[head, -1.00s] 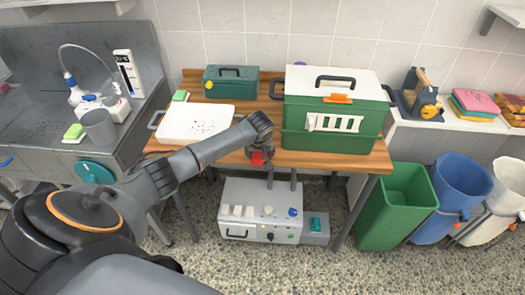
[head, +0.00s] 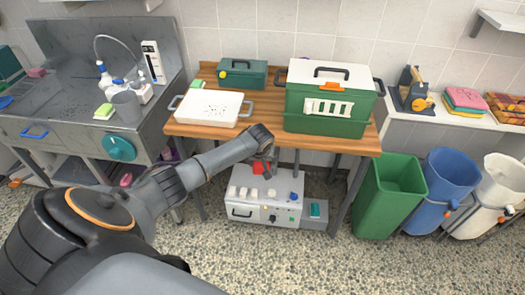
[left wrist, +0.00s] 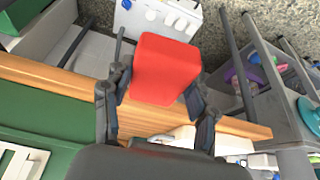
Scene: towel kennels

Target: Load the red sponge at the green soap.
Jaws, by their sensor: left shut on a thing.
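The red sponge (head: 259,167) is held in my left gripper (head: 265,172), in front of the wooden table's front edge in the head view. In the left wrist view the red sponge (left wrist: 167,68) sits between the two dark fingers of the gripper (left wrist: 160,88), which are shut on it. A green block on a white dish (head: 103,111) lies on the sink counter, and another green block (head: 196,84) lies on the table behind the white tray; I cannot tell which is the soap. My right gripper is not in view.
The wooden table (head: 290,140) bears a white tray (head: 211,107), a small green box (head: 243,73) and a large green carrier (head: 325,122). A grey machine (head: 265,196) stands below. Green (head: 390,200) and blue (head: 447,185) bins stand right. The sink (head: 70,75) is left.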

